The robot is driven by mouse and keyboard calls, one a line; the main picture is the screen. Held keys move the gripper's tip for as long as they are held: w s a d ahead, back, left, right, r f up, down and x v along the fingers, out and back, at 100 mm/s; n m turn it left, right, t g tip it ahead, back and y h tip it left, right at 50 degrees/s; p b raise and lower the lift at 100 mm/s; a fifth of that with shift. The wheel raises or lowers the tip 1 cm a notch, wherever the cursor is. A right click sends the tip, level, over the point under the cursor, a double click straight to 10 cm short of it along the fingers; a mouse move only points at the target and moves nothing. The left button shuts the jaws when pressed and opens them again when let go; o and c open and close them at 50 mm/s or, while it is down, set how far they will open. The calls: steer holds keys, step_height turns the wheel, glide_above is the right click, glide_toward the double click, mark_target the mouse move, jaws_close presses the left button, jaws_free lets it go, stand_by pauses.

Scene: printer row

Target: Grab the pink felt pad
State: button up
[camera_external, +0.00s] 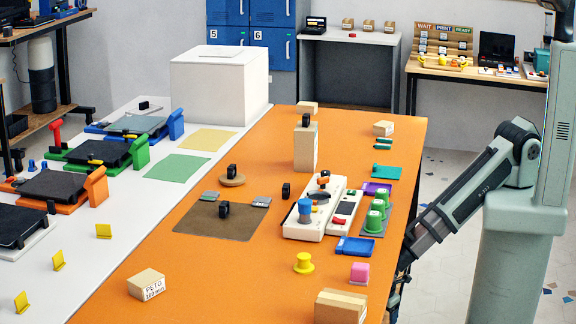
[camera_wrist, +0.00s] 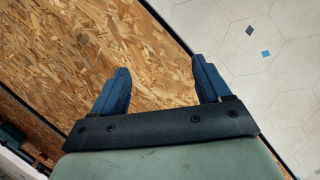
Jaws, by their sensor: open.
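The pink felt pad (camera_external: 360,272) looks like a small pink block on the orange tabletop, near its right edge. My gripper (camera_wrist: 160,66) is open in the wrist view, with two blue fingers apart and nothing between them. In the external view my forearm reaches down past the table's right edge, and the gripper end is low beside that edge and partly hidden. The pad does not show in the wrist view, which has chipboard and pale floor tiles beyond the fingers.
A white device (camera_external: 308,221) and green cups (camera_external: 374,221) stand farther back.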

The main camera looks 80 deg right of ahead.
steer(key=s+a+r+n+t+y, duration=0.1)
steer(key=a+r+n+t+y, duration=0.15)
steer(key=a, duration=1.05)
steer(key=s+a+r+n+t+y, duration=0.1)
steer(key=a+r+n, duration=0.3)
steer(key=a, duration=0.9)
steer(key=s+a+r+n+t+y, duration=0.1)
steer(key=a+r+n, duration=0.25)
steer(key=a, duration=1.05)
steer(key=s+a+r+y, duration=0.3)
steer(key=s+a+r, duration=0.1)
steer(key=a+r, duration=0.8)
steer(key=s+a+r+y, duration=0.3)
steer(key=a+r, duration=0.7)
steer(key=a, duration=0.3)
step_height(320, 180, up, 22)
steer(key=m+g+h, duration=0.3)
steer(key=g+h, duration=0.1)
steer(key=h, duration=0.3)
glide_above(360, 265)
steer(key=f, duration=0.7)
steer(key=shift+s+d+f, duration=0.25)
steer(key=shift+d+f, duration=0.05)
steer(key=shift+d, duration=0.05)
steer(key=shift+w+a+f, duration=0.1)
steer(key=shift+a+f, duration=0.1)
steer(key=shift+f, duration=1.15)
steer(key=shift+w+a+f, duration=0.1)
steer(key=shift+a+f, duration=0.1)
steer(key=shift+f, duration=1.15)
